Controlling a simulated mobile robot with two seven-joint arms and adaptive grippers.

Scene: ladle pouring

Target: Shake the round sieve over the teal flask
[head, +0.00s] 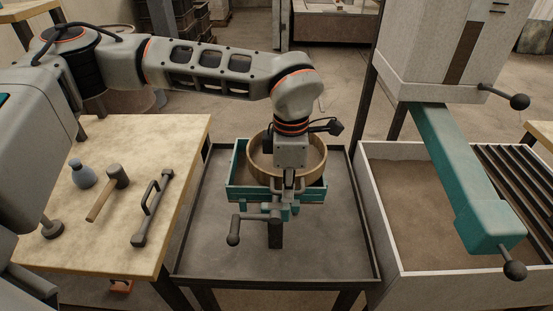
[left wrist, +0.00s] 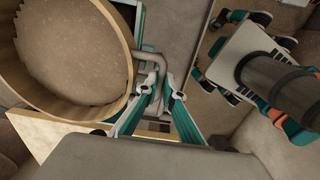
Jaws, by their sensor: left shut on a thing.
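The round sieve has a pale wooden rim (head: 317,150) and shows in the head view over the teal flask. In the left wrist view the sieve (left wrist: 127,95) fills the upper left, with brown sand inside. The teal flask (head: 249,195) is a rectangular box on the dark tray table; the sieve and my arm hide much of its inside. My left gripper (head: 288,189) is shut on the sieve's handle, at the near side of the rim. Its fingers also show in the left wrist view (left wrist: 163,95). My right gripper is in neither view.
A pale workbench on the left holds a bluish bottle (head: 82,174), a mallet (head: 115,178) and a dark-handled tool (head: 153,207). The tray table (head: 325,250) is bare toward its front right. A sand bin (head: 400,205) and a teal machine arm (head: 447,155) stand at right.

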